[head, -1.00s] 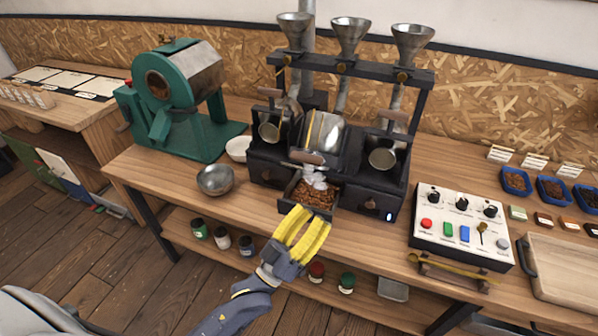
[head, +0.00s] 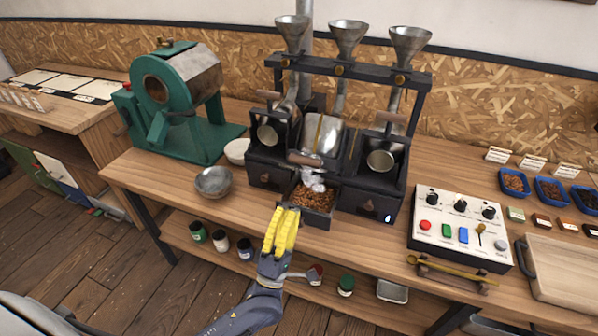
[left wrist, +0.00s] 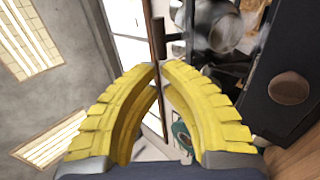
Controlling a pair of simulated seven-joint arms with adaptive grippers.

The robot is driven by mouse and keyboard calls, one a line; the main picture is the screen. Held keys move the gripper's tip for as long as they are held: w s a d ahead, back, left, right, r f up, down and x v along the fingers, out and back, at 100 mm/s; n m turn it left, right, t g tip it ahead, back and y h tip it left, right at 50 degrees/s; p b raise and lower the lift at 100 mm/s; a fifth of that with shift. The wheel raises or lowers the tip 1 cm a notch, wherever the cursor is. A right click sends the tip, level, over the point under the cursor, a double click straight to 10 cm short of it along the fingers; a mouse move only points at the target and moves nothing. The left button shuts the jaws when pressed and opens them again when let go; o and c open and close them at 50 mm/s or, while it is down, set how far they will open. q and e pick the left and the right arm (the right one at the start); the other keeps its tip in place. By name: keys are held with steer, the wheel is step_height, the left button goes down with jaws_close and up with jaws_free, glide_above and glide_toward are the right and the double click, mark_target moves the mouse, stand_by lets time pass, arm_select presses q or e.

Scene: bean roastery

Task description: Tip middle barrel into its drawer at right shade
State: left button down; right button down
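The middle barrel (head: 327,137) is a metal drum in the black roaster stand, tipped forward with its wooden handle (head: 304,159) low at the front. Below it the middle drawer (head: 318,220) is pulled out and holds reddish-brown beans (head: 313,197). Pale wisps hang over the beans and partly hide the barrel's mouth. My left gripper (head: 287,210) is in front of the drawer, just to its left, apart from the handle. In the left wrist view its yellow fingers (left wrist: 159,68) come together at the tips with nothing between them. My right gripper is out of view.
Side barrels (head: 267,134) (head: 380,160) flank the middle one. A metal bowl (head: 213,182) stands left of the drawer and a control box (head: 460,228) to the right. Jars (head: 221,241) stand on the shelf below. The tabletop between bowl and drawer is clear.

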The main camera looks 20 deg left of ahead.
arm_select(q)
steer(key=x, duration=1)
steer(key=shift+w, duration=0.1)
steer(key=shift+r, duration=0.1)
